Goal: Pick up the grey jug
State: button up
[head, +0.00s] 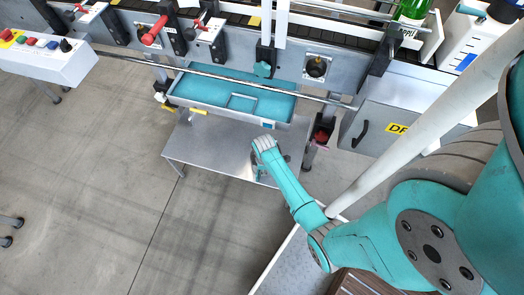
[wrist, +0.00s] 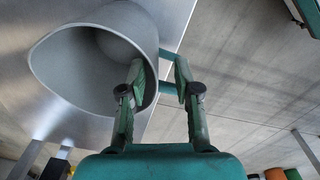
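The grey jug (wrist: 65,70) shows large in the wrist view at upper left, its wide mouth turned toward the camera. It is on or just over a grey metal surface. My gripper (wrist: 160,75) is open, with two teal fingers apart. The left finger overlaps the jug's mouth and the right finger is just outside its rim. The near wall of the jug shows between them; I cannot tell whether either finger touches it. In the head view my teal arm reaches to the low metal table (head: 215,150), and I cannot make out the jug there.
The blue tray (head: 235,100) of the machine overhangs the low table. A grey cabinet (head: 385,125) stands right of it. A control box (head: 45,60) is at upper left. The floor at left is mostly clear.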

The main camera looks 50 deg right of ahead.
jog(key=shift+w+d+f, duration=0.15)
jog(key=shift+f, duration=1.15)
jog(key=shift+w+d+f, duration=0.1)
jog(key=shift+d+f, duration=0.05)
jog(key=shift+f, duration=1.15)
grip_shut()
